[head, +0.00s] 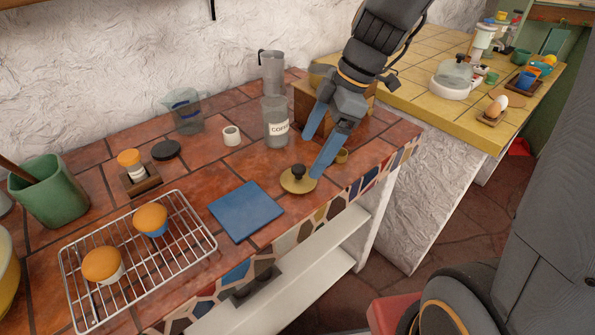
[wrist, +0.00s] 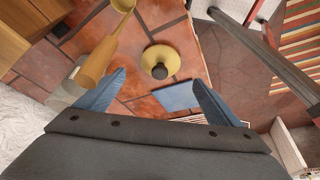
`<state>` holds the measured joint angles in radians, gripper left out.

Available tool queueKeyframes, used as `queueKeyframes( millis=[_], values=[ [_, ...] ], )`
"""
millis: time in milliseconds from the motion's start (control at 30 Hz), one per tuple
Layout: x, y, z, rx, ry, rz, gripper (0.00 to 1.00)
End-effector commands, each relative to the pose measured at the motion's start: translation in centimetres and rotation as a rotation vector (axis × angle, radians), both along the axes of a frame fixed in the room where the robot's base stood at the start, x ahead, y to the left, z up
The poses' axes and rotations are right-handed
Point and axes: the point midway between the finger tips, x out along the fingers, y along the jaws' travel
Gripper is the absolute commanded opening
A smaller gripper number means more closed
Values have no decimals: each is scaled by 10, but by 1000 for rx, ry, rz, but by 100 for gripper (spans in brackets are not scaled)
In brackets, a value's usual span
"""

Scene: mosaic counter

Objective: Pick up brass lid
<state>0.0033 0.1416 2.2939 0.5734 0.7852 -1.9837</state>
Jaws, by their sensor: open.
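The brass lid (head: 293,183) lies on the terracotta tile counter near its front edge. It is a round gold disc with a dark knob on top. In the wrist view the brass lid (wrist: 170,56) lies beyond the fingertips, between their lines. My gripper (head: 314,153) is open and empty, with blue fingers pointing down. One fingertip is close to the lid in the head view; I cannot tell whether it touches. In the wrist view my gripper (wrist: 158,80) has its fingers spread wide.
A coffee jar (head: 277,122) stands left of my gripper. A blue square tile (head: 245,210) lies left of the lid. A wire rack (head: 190,221) holds muffins at the left.

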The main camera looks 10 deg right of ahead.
Motion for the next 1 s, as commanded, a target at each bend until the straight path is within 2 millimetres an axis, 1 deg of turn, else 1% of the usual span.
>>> queueKeyframes(
  millis=[200, 367, 600, 700, 833, 1000],
  values=[
    [-1, 9, -20, 0, 6, 2, 87],
    [-2, 13, -30, 0, 6, 0, 87],
    [-2, 25, -57, -1, 5, 1, 87],
    [-1, 29, -65, -1, 4, 1, 87],
    [-1, 31, -70, -1, 3, 0, 87],
    [0, 30, -70, -1, 2, 0, 87]
  ],
)
